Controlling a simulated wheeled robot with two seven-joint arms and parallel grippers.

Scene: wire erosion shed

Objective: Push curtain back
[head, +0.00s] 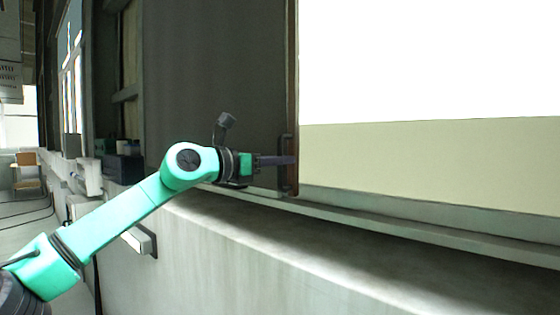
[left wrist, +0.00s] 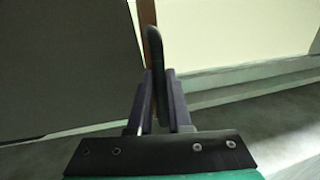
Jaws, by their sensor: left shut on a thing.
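The curtain (head: 215,75) is a dark grey upright panel left of the bright opening, with a brown edge strip (head: 292,60). A dark upright handle (head: 288,182) sits low on that edge. My left gripper (head: 290,160) reaches the handle from the left and is shut on it. In the left wrist view the handle (left wrist: 154,45) stands between the two fingers of the gripper (left wrist: 157,78), with the curtain (left wrist: 65,65) to its left. My right gripper is in neither view.
A pale sill (head: 400,225) runs below the curtain and the opening, above a grey wall (head: 260,260). Right of the curtain edge the opening (head: 430,70) is bright and clear. Dark boxes (head: 123,165) stand farther off at the left, and a wooden chair (head: 27,170) is at the far left.

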